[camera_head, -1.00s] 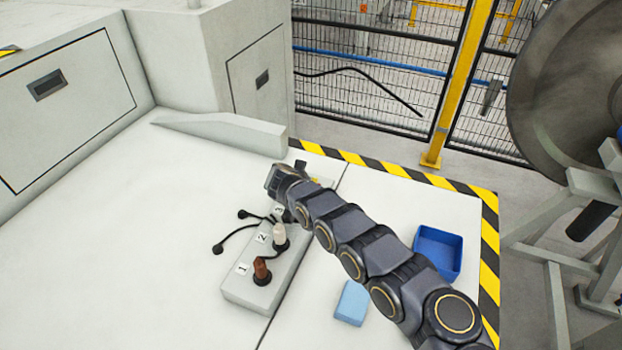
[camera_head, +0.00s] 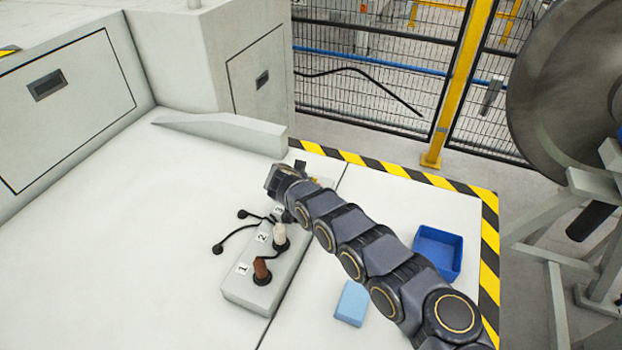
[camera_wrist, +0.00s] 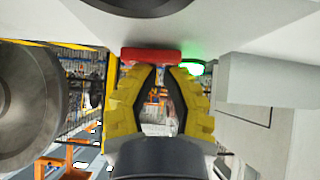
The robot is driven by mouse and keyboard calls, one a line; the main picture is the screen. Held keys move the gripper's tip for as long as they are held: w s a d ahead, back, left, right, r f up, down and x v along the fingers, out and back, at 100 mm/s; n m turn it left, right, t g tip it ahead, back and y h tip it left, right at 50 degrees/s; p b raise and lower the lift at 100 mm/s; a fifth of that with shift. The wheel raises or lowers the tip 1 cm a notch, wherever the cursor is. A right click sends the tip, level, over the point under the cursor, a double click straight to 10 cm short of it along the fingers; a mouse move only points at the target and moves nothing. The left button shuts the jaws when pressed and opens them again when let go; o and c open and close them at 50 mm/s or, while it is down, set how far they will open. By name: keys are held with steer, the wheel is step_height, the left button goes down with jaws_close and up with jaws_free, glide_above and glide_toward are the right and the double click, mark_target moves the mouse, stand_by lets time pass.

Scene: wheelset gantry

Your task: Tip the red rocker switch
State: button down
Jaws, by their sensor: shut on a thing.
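The red rocker switch (camera_wrist: 150,55) shows as a red bar at the fingertips in the wrist view, with a lit green lamp (camera_wrist: 194,67) at its right. My gripper (camera_wrist: 160,67) has yellow fingers that come in towards each other and are shut on the red switch. The tips partly cover it, and I cannot make out its tilt. In the head view my arm reaches over the far end of a grey box (camera_head: 252,290), and the switch is hidden there.
A brown plug (camera_head: 261,271) and a white plug (camera_head: 280,236) with black cables stand on the box by labels 1 and 2. A blue tray (camera_head: 437,252) and a light blue block (camera_head: 351,303) lie to the right. The white table is clear at the left.

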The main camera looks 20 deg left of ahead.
steer(key=shift+s+a+f, duration=0.2)
steer(key=shift+s+f, duration=0.15)
steer(key=shift+f, duration=0.15)
steer(key=shift+d, duration=0.1)
steer(key=shift+w+d+f, duration=0.1)
steer(key=shift+d, duration=0.55)
steer(key=shift+w+d+f, duration=0.1)
steer(key=shift+d, duration=0.5)
steer(key=shift+d+r, duration=0.1)
steer(key=shift+r, duration=0.05)
steer(key=r, duration=0.2)
steer(key=a+r, duration=0.1)
steer(key=r, duration=0.1)
steer(key=shift+r, duration=0.3)
steer(key=v, duration=1)
steer(key=shift+a+r, duration=0.25)
steer(key=shift+a, duration=0.05)
